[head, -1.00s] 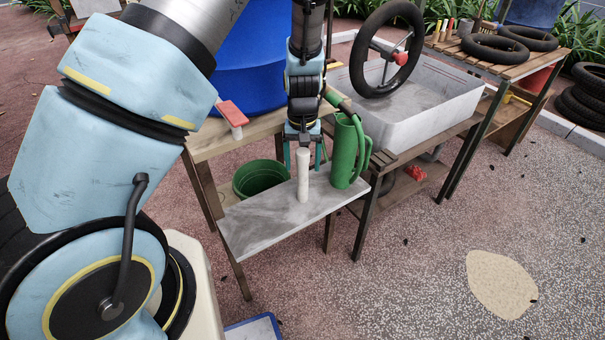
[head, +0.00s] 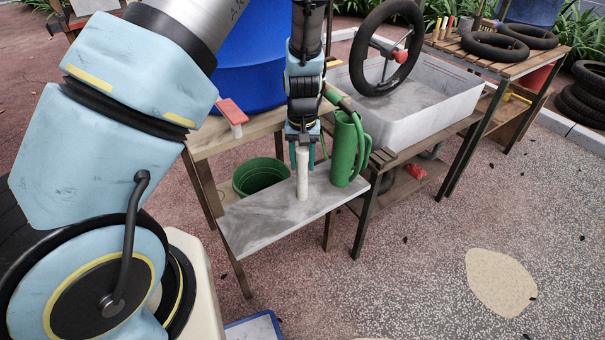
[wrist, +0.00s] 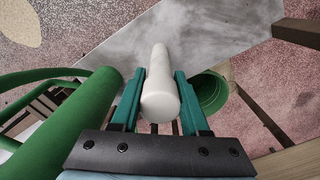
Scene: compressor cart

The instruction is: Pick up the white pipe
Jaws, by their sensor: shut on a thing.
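The white pipe (head: 302,174) stands upright on the grey shelf (head: 262,222) in the head view. In the wrist view the white pipe (wrist: 159,92) lies between the two teal fingers of my gripper (wrist: 158,100). My gripper (head: 302,156) comes down from above and is shut on the upper part of the pipe. The pipe's lower end appears to rest on the shelf.
A green watering can (head: 346,150) stands close to the right of the pipe. A green bucket (head: 260,174) is behind the shelf on the left. A white basin (head: 440,112) with a wheel (head: 388,48) is further right. The shelf's front left is clear.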

